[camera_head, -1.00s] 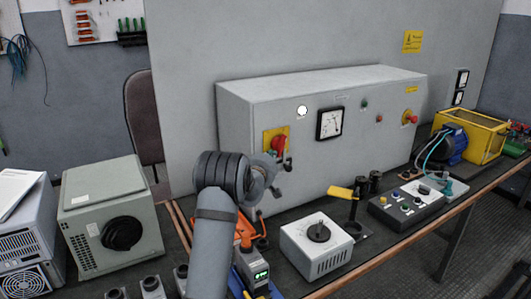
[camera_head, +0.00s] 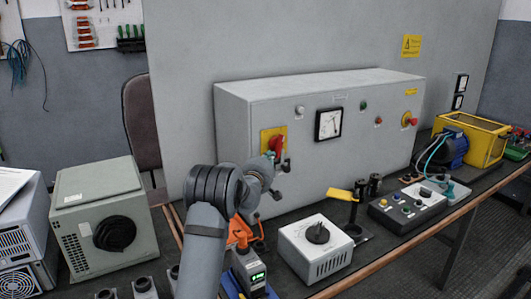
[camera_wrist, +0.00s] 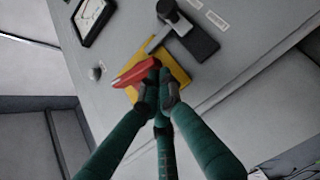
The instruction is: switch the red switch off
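The red switch (camera_head: 276,144) is a red handle on a yellow plate, at the left of the grey cabinet's front. In the wrist view the red handle (camera_wrist: 134,73) lies across the yellow plate (camera_wrist: 176,72). My gripper (camera_head: 280,162) is right at the switch. In the wrist view its green fingers (camera_wrist: 158,90) are drawn together, with dark tips against the handle's right end. The tips hide that end, and I cannot see the handle gripped between them. The round lamp (camera_head: 299,111) above the switch is grey and unlit.
The grey cabinet (camera_head: 350,165) also carries a meter (camera_head: 328,124) and a red knob (camera_head: 410,119) at right. Below stand a white dial box (camera_head: 315,250) and a yellow-tagged post (camera_head: 342,194). A grey-green box (camera_head: 90,195) stands at left.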

